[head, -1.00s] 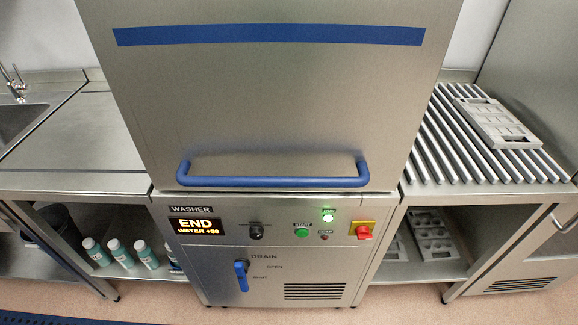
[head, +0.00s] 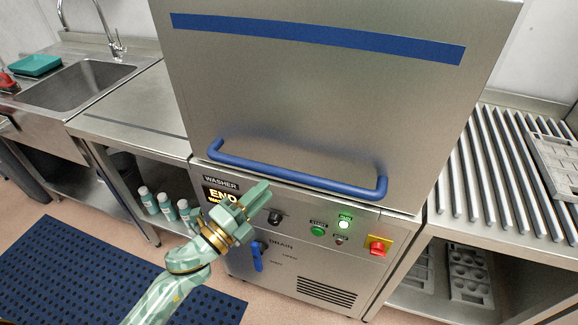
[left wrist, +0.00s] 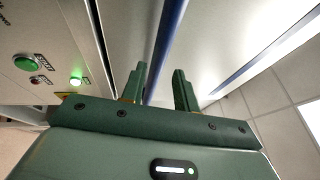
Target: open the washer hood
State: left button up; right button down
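The washer hood (head: 310,110) is a big steel box with a blue stripe, and it is down on the washer's control panel. Its blue bar handle (head: 300,179) runs along the hood's lower front. My left gripper (head: 250,194) is below and in front of the handle's left half, over the panel. In the left wrist view my gripper (left wrist: 160,82) is open, its two fingers apart with nothing between them. The handle (left wrist: 166,42) shows beyond the fingertips, roughly in line with the gap, apart from them. My right gripper is not in view.
The panel has a lit green lamp (head: 344,224), a red-yellow switch (head: 378,246) and a blue drain lever (head: 257,256). A steel counter with a sink (head: 75,86) stands left. A roller rack (head: 500,175) with a grey mould (head: 556,165) stands right. A blue mat (head: 90,270) lies on the floor.

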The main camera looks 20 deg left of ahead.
aim_at(288, 168)
pick_arm(q)
jog(key=x, duration=0.9)
jog(key=shift+w, duration=0.15)
grip_shut()
